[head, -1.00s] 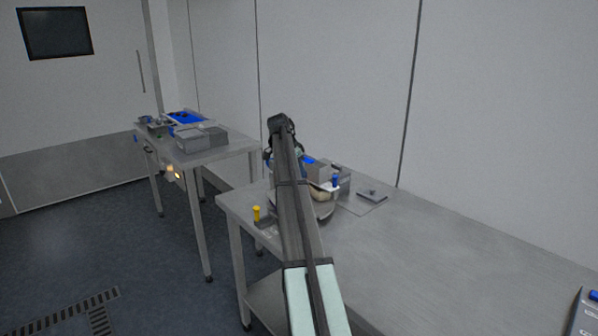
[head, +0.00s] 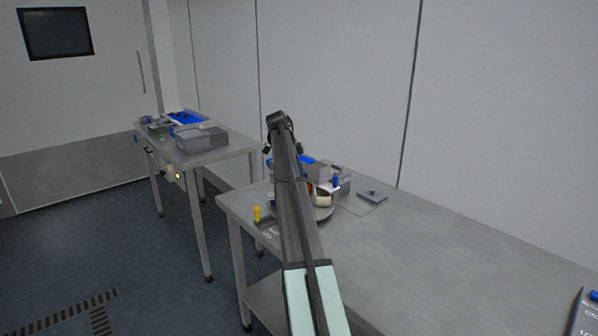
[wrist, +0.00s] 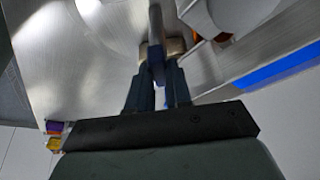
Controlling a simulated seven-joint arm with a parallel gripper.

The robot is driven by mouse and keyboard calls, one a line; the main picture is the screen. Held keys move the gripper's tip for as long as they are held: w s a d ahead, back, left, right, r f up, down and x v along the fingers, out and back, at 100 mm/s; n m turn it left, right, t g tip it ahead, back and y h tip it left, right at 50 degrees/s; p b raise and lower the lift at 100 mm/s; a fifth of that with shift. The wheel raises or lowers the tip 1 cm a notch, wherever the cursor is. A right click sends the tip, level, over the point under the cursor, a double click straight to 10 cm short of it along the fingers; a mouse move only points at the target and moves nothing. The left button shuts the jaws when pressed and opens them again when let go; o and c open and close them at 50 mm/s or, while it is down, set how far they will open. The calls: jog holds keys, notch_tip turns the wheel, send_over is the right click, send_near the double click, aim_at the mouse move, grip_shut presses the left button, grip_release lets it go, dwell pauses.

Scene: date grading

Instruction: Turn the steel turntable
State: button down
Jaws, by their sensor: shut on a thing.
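The steel turntable (head: 325,213) is a round disc on the near steel table, largely hidden behind my arm in the head view. Its rim shows to the right of the arm, with a cream round container (head: 322,200) on it. In the wrist view, my gripper (wrist: 159,48) is shut on a slim grey upright post, which stands between its two pale fingertips. Shiny steel (wrist: 85,70) lies beneath the fingers; I cannot tell how much of it is turntable. The fingertips are hidden in the head view.
Grey boxes and a blue-topped item stand close behind the turntable. A yellow-capped item (head: 257,213) is at its left, and a flat grey plate (head: 372,196) at its right. A second table (head: 225,150) stands back left.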

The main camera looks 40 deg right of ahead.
jog(key=shift+w+d+m+g+y, duration=0.1)
jog(key=shift+m+g+y, duration=0.2)
jog(key=shift+m, duration=0.6)
jog(key=shift+d+m+g+y, duration=0.1)
jog(key=shift+m+g+y, duration=0.15)
jog(key=shift+m, duration=0.65)
jog(key=shift+m+y, duration=0.25)
jog(key=shift+m, duration=0.45)
jog(key=c, duration=1)
grip_release()
jog(key=shift+c, duration=0.2)
jog(key=shift+a, duration=0.1)
